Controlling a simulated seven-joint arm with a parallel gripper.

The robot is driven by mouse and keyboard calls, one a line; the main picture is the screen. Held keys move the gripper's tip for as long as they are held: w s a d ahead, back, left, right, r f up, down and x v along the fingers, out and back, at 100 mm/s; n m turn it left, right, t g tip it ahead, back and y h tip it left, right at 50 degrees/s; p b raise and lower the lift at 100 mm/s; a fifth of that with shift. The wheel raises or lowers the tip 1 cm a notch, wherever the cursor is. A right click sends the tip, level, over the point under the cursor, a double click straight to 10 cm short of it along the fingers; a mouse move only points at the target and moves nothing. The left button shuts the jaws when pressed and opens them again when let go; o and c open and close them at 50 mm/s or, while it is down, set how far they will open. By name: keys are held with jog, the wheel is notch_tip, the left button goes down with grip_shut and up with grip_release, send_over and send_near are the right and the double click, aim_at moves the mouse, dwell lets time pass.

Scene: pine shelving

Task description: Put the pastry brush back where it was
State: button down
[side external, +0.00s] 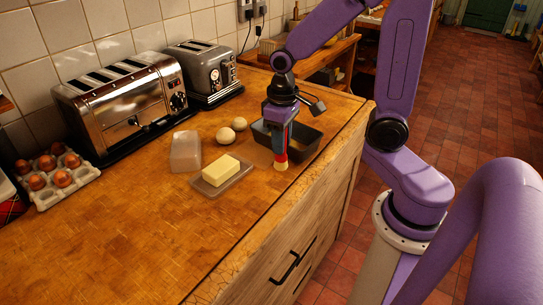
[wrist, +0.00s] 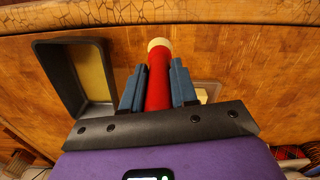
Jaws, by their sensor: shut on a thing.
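My gripper (side external: 280,138) is shut on the pastry brush (side external: 281,158), which has a red body and a pale cream end. The brush hangs about upright with its pale end down, low over the wooden counter. I cannot tell whether it touches the counter. In the wrist view, the red brush (wrist: 158,82) sits between the two blue fingers of my gripper (wrist: 158,70). A dark loaf tin (side external: 309,147) stands just behind and right of the brush; it also shows in the wrist view (wrist: 46,68). The brush's upper part is hidden by my gripper.
A butter block (side external: 221,170) lies on a dish (side external: 208,190) left of the brush. A translucent tub (side external: 186,151) and two pale round things (side external: 225,135) stand behind it. Toasters (side external: 120,95) and an egg carton (side external: 52,180) line the wall. The front-left counter (side external: 150,240) is clear.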

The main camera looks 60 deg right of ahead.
jog(key=shift+w+f, duration=0.5)
jog(key=shift+f, duration=0.6)
jog(key=shift+w+f, duration=0.45)
jog(key=shift+f, duration=0.65)
jog(key=shift+w+f, duration=0.5)
jog(key=shift+f, duration=0.6)
jog(key=shift+f, duration=0.2)
jog(key=c, duration=0.9)
grip_release()
jog(key=shift+r, duration=0.1)
